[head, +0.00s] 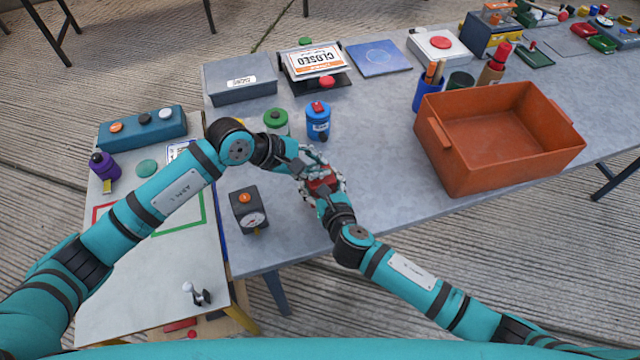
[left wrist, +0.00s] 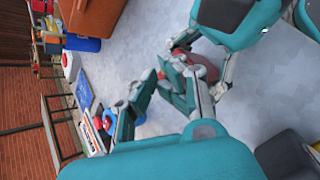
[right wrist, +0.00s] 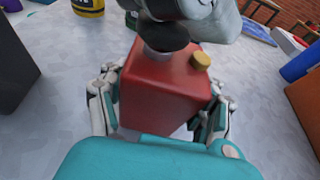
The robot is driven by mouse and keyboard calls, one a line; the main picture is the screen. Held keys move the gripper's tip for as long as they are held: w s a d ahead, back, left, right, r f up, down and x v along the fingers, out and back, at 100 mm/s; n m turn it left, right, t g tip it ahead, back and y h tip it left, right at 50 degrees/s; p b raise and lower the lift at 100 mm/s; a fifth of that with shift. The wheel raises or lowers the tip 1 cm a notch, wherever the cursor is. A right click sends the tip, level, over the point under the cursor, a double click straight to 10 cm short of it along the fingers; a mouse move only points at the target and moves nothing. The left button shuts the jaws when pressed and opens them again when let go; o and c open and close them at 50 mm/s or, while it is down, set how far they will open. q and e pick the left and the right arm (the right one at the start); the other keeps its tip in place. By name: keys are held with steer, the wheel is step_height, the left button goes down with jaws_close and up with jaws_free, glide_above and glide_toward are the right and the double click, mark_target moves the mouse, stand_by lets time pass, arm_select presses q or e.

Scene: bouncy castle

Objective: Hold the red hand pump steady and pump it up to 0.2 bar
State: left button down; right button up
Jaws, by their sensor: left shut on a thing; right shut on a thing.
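The red hand pump (head: 322,186) stands on the grey table between my two grippers. In the right wrist view its boxy red body (right wrist: 165,90) fills the middle, with a brass cap (right wrist: 201,60) and a dark collar on top. My right gripper (head: 327,192) is shut on the body, one finger on each side. My left gripper (head: 308,168) is shut at the top of the pump, on its handle, which is mostly hidden. In the left wrist view only a bit of the red pump (left wrist: 206,72) shows. A dark gauge box (head: 248,211) with a white dial stands left of it; its reading is too small to tell.
A blue canister (head: 318,124) and a green one (head: 276,121) stand behind the grippers. A large orange bin (head: 505,140) is to the right. The table between pump and bin is clear.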

arm_select(q)
steer(key=shift+s+a+f, duration=0.1)
steer(key=shift+a+f, duration=0.05)
steer(key=shift+f, duration=0.35)
steer(key=shift+s+a+f, duration=0.1)
steer(key=shift+a+f, duration=0.05)
steer(key=shift+f, duration=0.35)
steer(key=shift+r, duration=0.4)
steer(key=r, duration=0.5)
steer(key=shift+w+d+r, duration=0.1)
steer(key=shift+w+r, duration=0.1)
steer(key=shift+r, duration=0.65)
steer(key=shift+r, duration=0.1)
stand_by(0.8)
